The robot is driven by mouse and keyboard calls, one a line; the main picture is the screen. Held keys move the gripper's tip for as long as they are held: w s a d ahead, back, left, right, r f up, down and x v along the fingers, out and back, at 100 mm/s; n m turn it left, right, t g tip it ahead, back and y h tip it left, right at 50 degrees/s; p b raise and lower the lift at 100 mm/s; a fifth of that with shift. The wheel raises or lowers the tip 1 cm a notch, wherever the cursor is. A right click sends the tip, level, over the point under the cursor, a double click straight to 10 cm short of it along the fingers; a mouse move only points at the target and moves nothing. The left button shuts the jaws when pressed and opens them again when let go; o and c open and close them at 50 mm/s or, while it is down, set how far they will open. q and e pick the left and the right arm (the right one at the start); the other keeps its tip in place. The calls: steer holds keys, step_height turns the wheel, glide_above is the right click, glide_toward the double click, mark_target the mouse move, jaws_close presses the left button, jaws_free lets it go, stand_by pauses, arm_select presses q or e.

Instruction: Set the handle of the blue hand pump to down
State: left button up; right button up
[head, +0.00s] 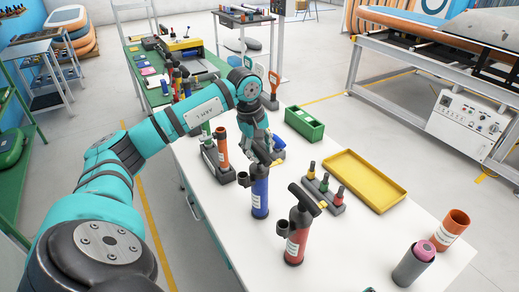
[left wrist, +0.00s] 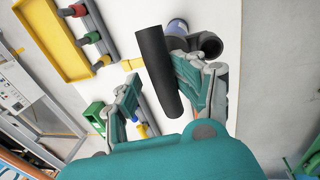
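The blue hand pump (head: 260,195) stands upright on the white table, with a black side outlet near its top. My left gripper (head: 262,150) is just above it and hides most of its handle in the head view. In the left wrist view the black bar handle (left wrist: 158,70) lies between my open left fingers (left wrist: 160,92), closer to the right one, with a clear gap to the left one. The pump's blue body (left wrist: 177,27) shows behind the handle. The rod and the handle's exact height are hidden.

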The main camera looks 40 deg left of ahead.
mark_target(253, 170)
arm_select(q)
steer(key=shift+r, duration=0.35)
step_height(253, 170, up, 11)
steer(key=s, duration=0.2)
steer(key=shift+s+a, duration=0.15)
steer(key=shift+a, duration=0.15)
stand_by(0.3)
